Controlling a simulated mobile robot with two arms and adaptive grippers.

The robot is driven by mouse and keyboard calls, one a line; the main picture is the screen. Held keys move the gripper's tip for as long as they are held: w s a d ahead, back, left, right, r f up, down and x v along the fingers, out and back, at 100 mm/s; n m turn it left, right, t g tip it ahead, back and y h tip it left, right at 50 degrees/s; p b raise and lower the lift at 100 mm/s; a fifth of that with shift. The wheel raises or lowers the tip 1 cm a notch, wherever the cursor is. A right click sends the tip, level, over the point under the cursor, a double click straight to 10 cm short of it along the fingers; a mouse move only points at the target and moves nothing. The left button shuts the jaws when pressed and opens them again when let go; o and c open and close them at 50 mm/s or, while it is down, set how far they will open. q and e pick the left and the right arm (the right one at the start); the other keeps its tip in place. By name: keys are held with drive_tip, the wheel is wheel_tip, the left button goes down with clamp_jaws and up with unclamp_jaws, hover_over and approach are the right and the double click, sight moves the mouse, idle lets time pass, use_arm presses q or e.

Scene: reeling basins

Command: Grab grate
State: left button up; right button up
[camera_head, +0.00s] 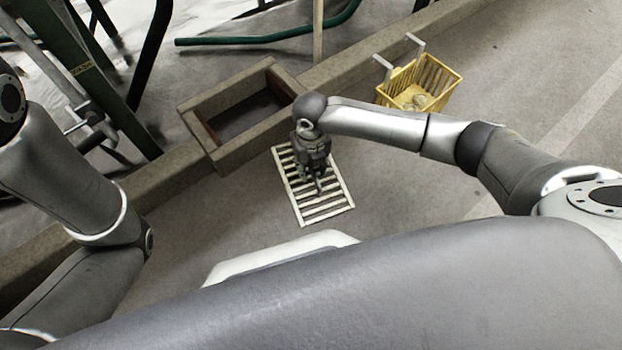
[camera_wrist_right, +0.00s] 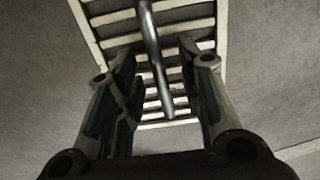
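The grate (camera_head: 327,209) is a pale rectangular frame with several parallel slats, lying on the floor in front of the basin. My right gripper (camera_head: 317,182) is over it, fingers pointing down, and hides part of its middle. In the right wrist view the grate (camera_wrist_right: 188,27) fills the upper middle, and a dark round bar (camera_wrist_right: 153,48) runs lengthwise above the slats. My right gripper (camera_wrist_right: 160,62) is open there, with one finger on each side of the bar. I cannot tell whether either finger touches it. My left arm shows at the left, but its gripper is out of view.
A stone basin (camera_head: 198,112) with a dark inside stands just behind the grate, joined to a long low curb (camera_head: 345,68). A yellow basket (camera_head: 440,80) with pale contents hangs at the curb to the right. Green metal framework stands at the back left. The floor right of the grate is clear.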

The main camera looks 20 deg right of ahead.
clamp_jaws()
idle(0.6)
drive_tip(key=shift+w, duration=0.1)
